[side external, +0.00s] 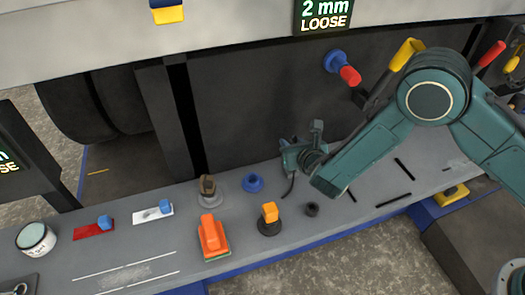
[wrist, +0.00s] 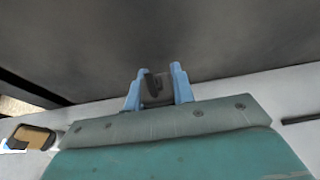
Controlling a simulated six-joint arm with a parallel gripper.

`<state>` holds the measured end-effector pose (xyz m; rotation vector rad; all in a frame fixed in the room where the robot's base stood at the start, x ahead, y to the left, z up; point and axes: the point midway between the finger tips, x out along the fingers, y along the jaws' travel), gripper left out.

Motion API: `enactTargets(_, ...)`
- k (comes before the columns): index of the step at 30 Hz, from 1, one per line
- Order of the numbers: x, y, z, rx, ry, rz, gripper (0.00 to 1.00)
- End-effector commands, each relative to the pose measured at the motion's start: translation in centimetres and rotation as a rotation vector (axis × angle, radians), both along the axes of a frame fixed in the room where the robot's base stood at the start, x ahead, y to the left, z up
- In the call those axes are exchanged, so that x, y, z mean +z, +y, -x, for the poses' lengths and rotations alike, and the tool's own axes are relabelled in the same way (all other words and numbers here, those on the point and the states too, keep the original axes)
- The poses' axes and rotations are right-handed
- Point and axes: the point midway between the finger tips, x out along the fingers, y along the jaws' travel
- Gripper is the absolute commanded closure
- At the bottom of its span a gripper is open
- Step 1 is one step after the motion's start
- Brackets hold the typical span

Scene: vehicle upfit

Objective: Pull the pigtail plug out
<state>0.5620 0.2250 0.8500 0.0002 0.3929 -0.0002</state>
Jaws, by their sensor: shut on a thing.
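My gripper (side external: 301,142) is at the dark vehicle side panel, just above the grey ledge. In the wrist view its two blue fingers (wrist: 157,85) are closed on a small dark block, which I take to be the pigtail plug (wrist: 156,92). A dark, curved cable end (side external: 290,186) hangs below the gripper in the side view. My gripper hides most of the plug there, and I cannot tell whether the plug is seated in a socket or free.
The grey ledge (side external: 150,262) holds an orange tool (side external: 213,237), a brown-topped knob (side external: 208,190), a blue piece (side external: 253,182), an orange-topped knob (side external: 269,218) and a white cup (side external: 36,238). A blue and red fitting (side external: 349,75) projects from the panel above my gripper.

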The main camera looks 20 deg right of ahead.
Motion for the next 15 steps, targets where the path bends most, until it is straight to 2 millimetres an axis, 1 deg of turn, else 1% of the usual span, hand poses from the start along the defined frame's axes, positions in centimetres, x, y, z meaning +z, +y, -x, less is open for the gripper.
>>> enactTargets(15, 1.8, 0.0, 0.0, 0.000, -0.001, 0.000, 1.00)
